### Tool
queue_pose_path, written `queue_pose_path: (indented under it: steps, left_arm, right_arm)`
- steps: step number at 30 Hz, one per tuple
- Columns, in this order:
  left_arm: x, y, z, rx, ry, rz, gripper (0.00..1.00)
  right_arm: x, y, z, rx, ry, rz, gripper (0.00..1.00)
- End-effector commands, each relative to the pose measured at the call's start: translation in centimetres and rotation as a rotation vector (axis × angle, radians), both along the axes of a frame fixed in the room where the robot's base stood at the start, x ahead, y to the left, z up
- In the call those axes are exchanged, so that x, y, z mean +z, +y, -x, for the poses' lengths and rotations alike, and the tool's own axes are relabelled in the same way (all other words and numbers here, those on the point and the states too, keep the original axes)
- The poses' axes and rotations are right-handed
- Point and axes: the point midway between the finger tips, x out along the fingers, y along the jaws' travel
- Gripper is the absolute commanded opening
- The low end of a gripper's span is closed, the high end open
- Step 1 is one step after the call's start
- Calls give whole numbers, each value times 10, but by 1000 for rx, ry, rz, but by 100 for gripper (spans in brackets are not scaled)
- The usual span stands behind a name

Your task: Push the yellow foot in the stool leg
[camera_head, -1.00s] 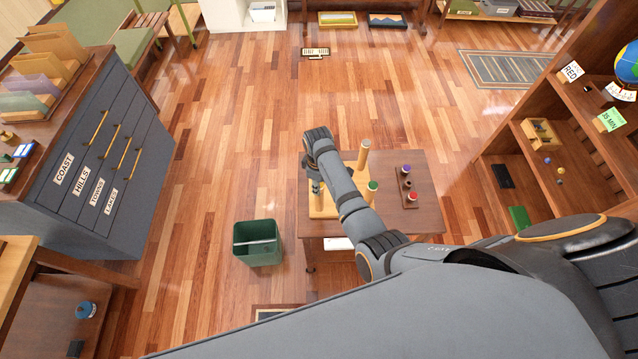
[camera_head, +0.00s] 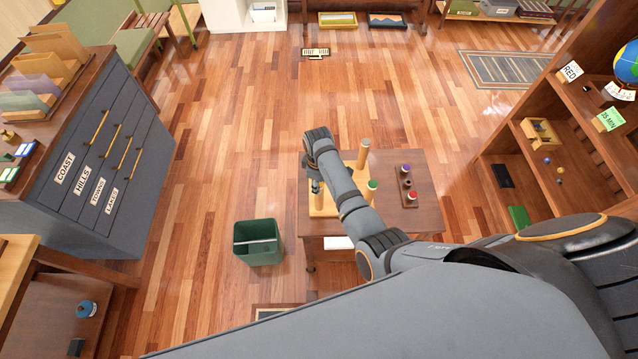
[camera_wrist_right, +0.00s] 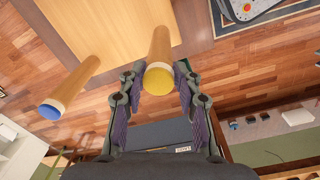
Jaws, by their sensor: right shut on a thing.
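The light wooden stool lies upside down, its seat (camera_head: 322,206) on a small brown table (camera_head: 425,215) with its legs up. In the right wrist view the yellow foot (camera_wrist_right: 158,79) is at the end of a stool leg (camera_wrist_right: 160,48), facing the camera. My right gripper (camera_wrist_right: 158,88) has a finger on each side of it and is shut on it. Another leg with a blue foot (camera_wrist_right: 50,110) is at the left. In the head view my right gripper (camera_head: 316,185) is over the stool's left side. My left gripper is not in view.
A green-footed leg (camera_head: 372,187) stands close beside my right forearm. A dark rack (camera_head: 408,183) with purple and red pieces is on the table's right. A green bin (camera_head: 257,243) stands at the table's left. A drawer cabinet (camera_head: 95,165) and shelves (camera_head: 560,150) flank open floor.

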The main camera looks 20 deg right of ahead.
Motion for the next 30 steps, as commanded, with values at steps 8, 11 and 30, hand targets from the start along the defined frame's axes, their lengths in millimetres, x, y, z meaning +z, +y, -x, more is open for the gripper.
queue_pose_path:
  steps: [8,11,30]
  left_arm:
    - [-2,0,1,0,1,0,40]
    - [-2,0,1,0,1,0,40]
    - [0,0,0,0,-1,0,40]
  right_arm:
    - [-9,0,8,2,21,0,47]
    - [-9,0,7,2,20,1,60]
    - [-4,0,3,1,9,0,84]
